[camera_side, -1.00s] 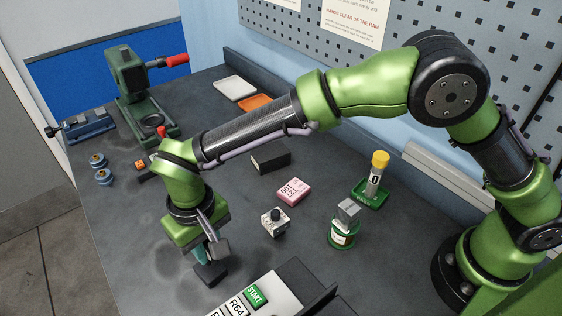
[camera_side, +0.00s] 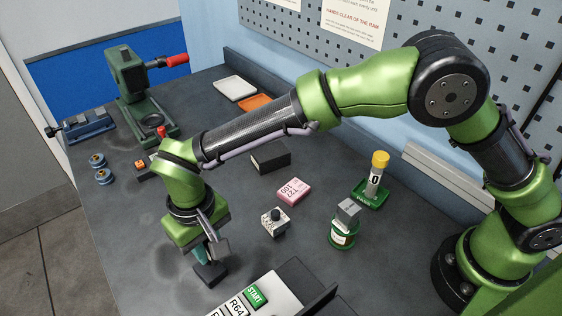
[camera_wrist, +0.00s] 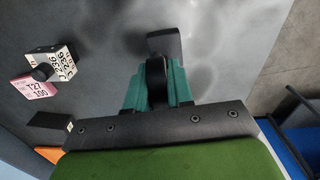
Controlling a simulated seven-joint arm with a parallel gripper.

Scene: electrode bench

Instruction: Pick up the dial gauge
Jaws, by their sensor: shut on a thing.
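My gripper (camera_wrist: 156,88) is low over the left front of the bench in the side view (camera_side: 207,256), pointing down. Its teal fingers are shut on a dark thing (camera_wrist: 156,70), which appears to be the dial gauge. In the wrist view a rounded black part sits between the fingers, and a dark block (camera_wrist: 164,43) shows beyond them. In the side view a dark block (camera_side: 210,274) is at the fingertips, at or close to the bench top. I cannot tell whether it touches. The gauge's face is not visible.
A white block with a black knob (camera_side: 275,222), a pink block (camera_side: 293,191) and a green-based jar (camera_side: 344,230) stand to the right. A green press (camera_side: 140,100) stands at the back left.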

